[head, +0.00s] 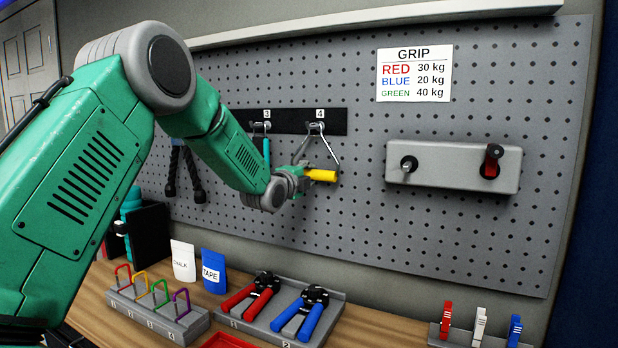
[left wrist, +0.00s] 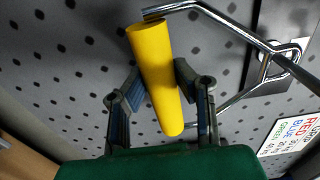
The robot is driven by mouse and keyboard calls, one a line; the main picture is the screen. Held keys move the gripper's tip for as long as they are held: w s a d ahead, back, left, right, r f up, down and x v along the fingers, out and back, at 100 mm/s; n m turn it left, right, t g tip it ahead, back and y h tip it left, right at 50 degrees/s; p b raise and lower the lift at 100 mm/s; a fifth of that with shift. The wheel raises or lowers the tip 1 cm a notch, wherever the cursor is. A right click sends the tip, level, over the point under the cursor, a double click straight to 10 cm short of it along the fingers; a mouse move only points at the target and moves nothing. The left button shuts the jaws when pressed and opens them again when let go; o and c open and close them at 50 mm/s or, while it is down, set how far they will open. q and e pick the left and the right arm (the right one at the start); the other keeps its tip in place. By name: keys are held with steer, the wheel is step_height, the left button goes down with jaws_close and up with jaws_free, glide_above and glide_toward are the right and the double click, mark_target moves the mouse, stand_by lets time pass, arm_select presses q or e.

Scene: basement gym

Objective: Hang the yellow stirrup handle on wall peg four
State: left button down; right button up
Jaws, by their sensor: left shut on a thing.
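The yellow stirrup handle (head: 322,175) has a yellow grip and a bent metal frame. My left gripper (head: 306,177) is shut on the yellow grip, below wall peg four (head: 316,127). The frame's top meets this peg, under the label 4. In the left wrist view, the yellow grip (left wrist: 158,85) lies between the two fingers of my left gripper (left wrist: 160,80), and the metal frame runs right to the peg on the black strip (left wrist: 276,75). Whether the frame's top is fully seated on the peg is hard to tell. My right gripper is not in view.
Another handle with a teal grip (head: 266,152) hangs at peg three, close left of my gripper. Below, the bench holds colored carabiners (head: 160,293), hand grippers (head: 300,310) and a blue tape pouch (head: 214,272).

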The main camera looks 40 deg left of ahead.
arm_select(q)
steer(key=c, duration=1.2)
jaws_free()
steer(key=shift+s+d, duration=0.1)
steer(key=shift+s, duration=0.1)
steer(key=v, duration=1.1)
steer(key=shift+s, duration=0.3)
steer(key=shift+f, duration=0.15)
